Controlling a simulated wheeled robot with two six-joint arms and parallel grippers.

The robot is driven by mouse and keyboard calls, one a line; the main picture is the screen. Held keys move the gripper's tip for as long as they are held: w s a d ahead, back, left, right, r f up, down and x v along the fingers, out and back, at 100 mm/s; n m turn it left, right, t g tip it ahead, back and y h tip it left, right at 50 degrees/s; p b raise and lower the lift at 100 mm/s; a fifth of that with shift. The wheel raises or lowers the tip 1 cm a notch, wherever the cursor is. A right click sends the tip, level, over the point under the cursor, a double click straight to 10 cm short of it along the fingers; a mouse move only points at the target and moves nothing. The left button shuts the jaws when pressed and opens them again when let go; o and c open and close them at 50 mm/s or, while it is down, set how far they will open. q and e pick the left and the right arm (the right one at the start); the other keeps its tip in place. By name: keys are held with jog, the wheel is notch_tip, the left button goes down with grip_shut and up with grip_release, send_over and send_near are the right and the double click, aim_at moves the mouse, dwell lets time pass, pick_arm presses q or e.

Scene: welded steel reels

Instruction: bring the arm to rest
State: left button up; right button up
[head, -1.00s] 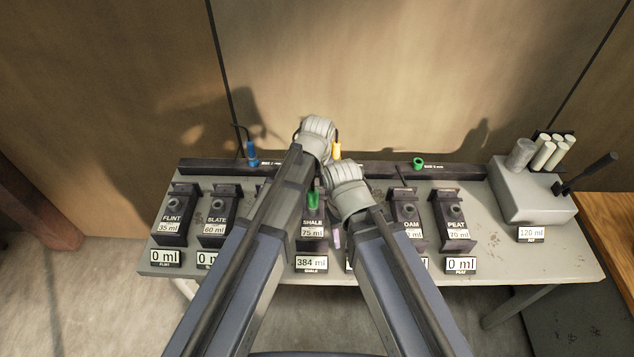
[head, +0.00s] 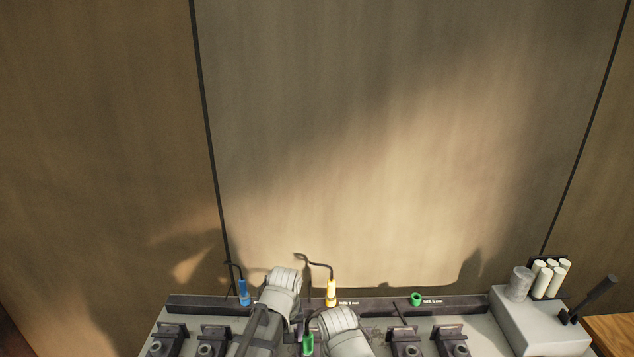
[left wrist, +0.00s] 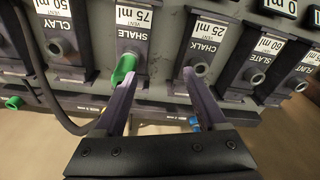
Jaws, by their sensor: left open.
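My left gripper (left wrist: 160,84) is open in the left wrist view, with nothing between its two fingers. One fingertip is close to a green nozzle (left wrist: 123,70) at the SHALE unit (left wrist: 131,38); I cannot tell whether they touch. The other fingertip is by the CHALK unit (left wrist: 203,47). In the head view, my left arm's pale wrist (head: 283,283) is over the bench at bottom centre.
Blue (head: 243,291) and yellow (head: 331,291) nozzles stand on the dark back rail, with a green ring (head: 416,299) to their right. A grey box (head: 535,322) with a lever and pale cylinders is at right. A wooden wall (head: 400,150) rises behind the bench.

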pick_arm(q)
jog(key=s+a+m, duration=0.3)
jog(key=s+a, duration=0.5)
jog(key=a, duration=0.1)
jog(key=s+d+f+m+g+b, duration=0.1)
jog(key=s+d+f+m+b, duration=0.1)
jog(key=s+d, duration=0.4)
jog(key=d+m, duration=0.1)
jog(key=d, duration=0.4)
jog(key=shift+m+g+y, duration=0.3)
jog(key=shift+m, duration=0.1)
jog(key=shift+d, duration=0.1)
